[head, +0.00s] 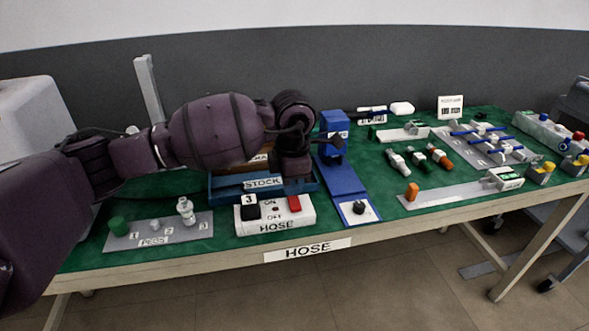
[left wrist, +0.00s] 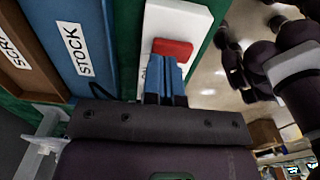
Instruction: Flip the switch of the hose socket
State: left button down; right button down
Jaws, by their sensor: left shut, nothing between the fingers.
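The hose socket (head: 275,218) is a white block at the table's front edge. It is lettered ON, OFF and HOSE. A black plug (head: 249,209) marked 3 sits at its left end. Its red rocker switch (head: 294,203) is at the right end; which way it is tipped I cannot tell. In the left wrist view the switch (left wrist: 172,48) lies just beyond the blue fingertips of my left gripper (left wrist: 167,64). The fingers are together and empty, over the socket; whether they touch the switch is unclear. My right gripper is not in view.
The blue STOCK bin (head: 225,190) stands directly behind the socket, with a brown bin (left wrist: 40,60) beside it. A blue stand (head: 345,185) is close to the right. A grey pegs board (head: 135,240) lies at left. Valves and fittings fill the table's right side.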

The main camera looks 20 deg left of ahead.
pick_arm(q)
jog(key=shift+f, duration=0.65)
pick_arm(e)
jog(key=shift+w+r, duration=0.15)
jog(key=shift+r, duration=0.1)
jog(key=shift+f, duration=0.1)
pick_arm(q)
jog(key=shift+f, duration=0.15)
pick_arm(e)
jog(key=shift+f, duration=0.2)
pick_arm(q)
jog(key=shift+s+d+r+p, duration=0.3)
jog(key=shift+s+d+p, duration=0.15)
jog(key=shift+s, duration=0.15)
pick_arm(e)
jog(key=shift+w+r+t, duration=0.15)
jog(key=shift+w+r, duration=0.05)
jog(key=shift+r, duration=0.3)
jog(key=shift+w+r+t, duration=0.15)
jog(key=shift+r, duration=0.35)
pick_arm(q)
jog(key=shift+f, duration=0.1)
